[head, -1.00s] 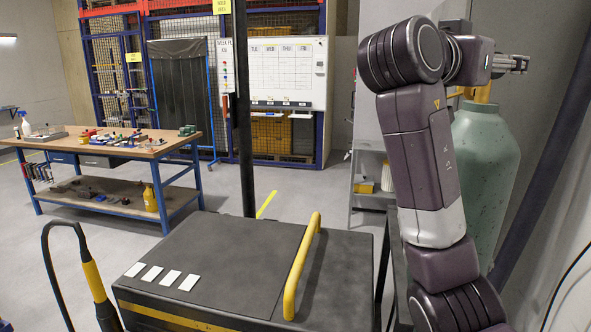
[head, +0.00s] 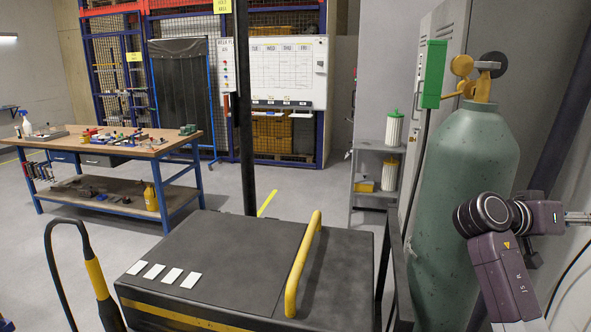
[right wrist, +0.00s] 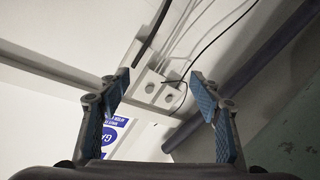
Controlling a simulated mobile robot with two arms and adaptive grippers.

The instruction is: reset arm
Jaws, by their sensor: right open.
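My right arm (head: 508,262) is folded low at the right edge of the head view, in front of the green gas cylinder (head: 455,200). Its wrist points right and its end runs out of the picture. In the right wrist view, my right gripper (right wrist: 160,88) is open, with two blue-padded fingers spread wide and nothing between them. Beyond the fingers are a pale wall with a small socket box (right wrist: 158,90) and cables. My left gripper is not in view.
A dark cart top (head: 215,255) with a yellow handle (head: 302,265) and several white tags stands in front. A shelf (head: 375,170) with white canisters stands behind it. A workbench (head: 100,148) is at the left. Open floor lies between.

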